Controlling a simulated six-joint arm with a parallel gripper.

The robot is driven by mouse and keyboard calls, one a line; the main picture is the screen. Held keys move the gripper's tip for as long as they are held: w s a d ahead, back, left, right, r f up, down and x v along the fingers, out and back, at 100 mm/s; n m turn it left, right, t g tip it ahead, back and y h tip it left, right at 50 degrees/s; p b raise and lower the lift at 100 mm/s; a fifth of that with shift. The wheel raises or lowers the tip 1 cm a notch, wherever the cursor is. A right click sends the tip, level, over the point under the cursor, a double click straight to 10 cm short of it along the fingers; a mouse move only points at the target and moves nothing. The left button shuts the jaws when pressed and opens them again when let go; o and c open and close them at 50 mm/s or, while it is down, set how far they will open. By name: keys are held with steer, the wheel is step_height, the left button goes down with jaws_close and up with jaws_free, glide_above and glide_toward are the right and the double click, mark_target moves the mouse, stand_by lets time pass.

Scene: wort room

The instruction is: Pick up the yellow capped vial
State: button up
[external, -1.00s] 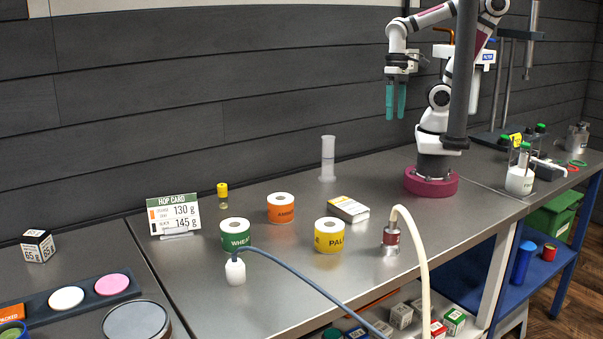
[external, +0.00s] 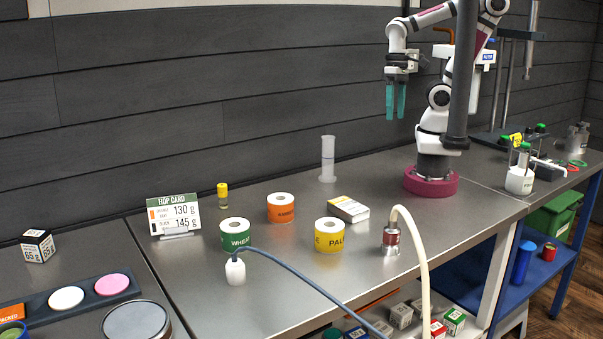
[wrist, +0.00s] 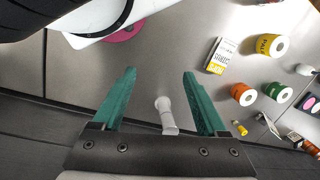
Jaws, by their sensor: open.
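The yellow capped vial (external: 222,195) stands upright on the steel bench near the back wall, between the hop card and the orange roll. In the wrist view the vial (wrist: 240,128) shows small at the lower right, outside the jaws. My gripper (external: 396,117) has teal fingers that point down. It is open and empty, high above the bench and well to the right of the vial. In the wrist view my gripper (wrist: 158,75) shows its two fingers apart, with only bench and a white cylinder seen between them.
A tall white cylinder (external: 327,160) stands between the vial and my base. Orange (external: 281,208), green (external: 235,233) and yellow (external: 329,235) rolls stand in front. The hop card (external: 174,214) is left of the vial. A blue hose (external: 300,284) crosses the front bench.

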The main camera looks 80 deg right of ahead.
steer(key=shift+c, duration=0.2)
steer(key=w+f+n+t+h, duration=0.1)
steer(key=w+f+n+t, duration=0.25)
steer(key=w, duration=0.95)
steer(key=w+f+n+t, duration=0.3)
steer(key=w+f+t, duration=0.1)
steer(key=w, duration=0.9)
steer(key=n+t+y, duration=0.4)
steer(key=n+y, duration=0.2)
steer(key=y, duration=0.1)
glide_toward(223, 192)
steer(key=w, duration=0.1)
steer(key=w+f, duration=0.1)
steer(key=w+a+f, duration=0.1)
steer(key=shift+w+a, duration=0.1)
steer(key=shift+w, duration=0.25)
steer(key=x, duration=0.6)
jaws_close()
